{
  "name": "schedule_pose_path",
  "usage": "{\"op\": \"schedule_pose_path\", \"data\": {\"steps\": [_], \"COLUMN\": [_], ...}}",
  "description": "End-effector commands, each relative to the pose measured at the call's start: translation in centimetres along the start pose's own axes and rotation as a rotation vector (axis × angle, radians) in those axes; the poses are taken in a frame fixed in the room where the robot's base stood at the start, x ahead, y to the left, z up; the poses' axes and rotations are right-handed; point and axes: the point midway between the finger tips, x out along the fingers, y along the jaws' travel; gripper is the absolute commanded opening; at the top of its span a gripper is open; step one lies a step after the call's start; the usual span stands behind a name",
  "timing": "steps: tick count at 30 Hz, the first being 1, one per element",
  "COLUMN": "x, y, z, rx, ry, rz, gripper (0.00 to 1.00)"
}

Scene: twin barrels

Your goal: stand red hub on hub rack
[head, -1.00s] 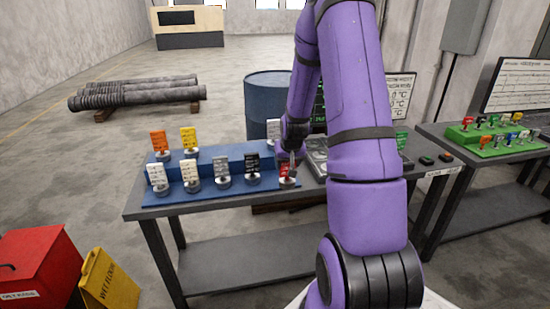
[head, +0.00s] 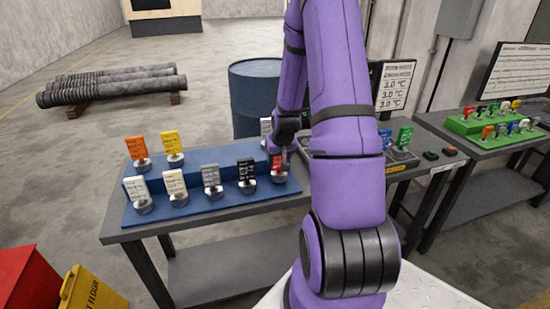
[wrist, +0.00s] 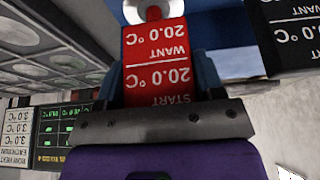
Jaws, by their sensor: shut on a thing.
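The red hub (head: 278,166), a red card on a round metal base, is at the right end of the front row of the blue stepped rack (head: 200,207). My gripper (head: 279,152) is shut on its card from above, and my arm partly covers it. In the wrist view the red card (wrist: 156,50) is between the fingers (wrist: 158,85), with printed 20.0 °C lines upside down. Its metal base (wrist: 128,12) is at the top edge, over blue. I cannot tell whether the base touches the rack or is slightly lifted.
A black-card hub (head: 246,172) stands close left of the red one, with grey, white, yellow and orange hubs beyond. Right of my arm, a green-card hub (head: 404,138) stands near a display (head: 397,88). A green stepped stand (head: 470,124) with several small tagged pieces is on the right table.

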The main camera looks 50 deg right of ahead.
Motion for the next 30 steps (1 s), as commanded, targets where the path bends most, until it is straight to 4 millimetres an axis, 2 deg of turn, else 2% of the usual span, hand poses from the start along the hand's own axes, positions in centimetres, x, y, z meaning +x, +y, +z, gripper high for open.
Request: {"op": "schedule_pose_path", "data": {"steps": [6,18,19,21,22,30], "x": [1.4,1.7,1.7,1.7,1.7,1.6], "y": [0.8,0.8,0.8,0.8,0.8,0.8], "z": [1.5,1.7,1.7,1.7,1.7,1.7], "rx": [0.002,0.002,0.002,0.002,0.002,0.002], "ry": [0.001,0.002,0.0,0.0,0.0,0.001], "rz": [0.001,0.001,0.001,0.001,0.001,0.001], "gripper": [0.0,0.0,0.68,0.84,0.87,0.87]}}
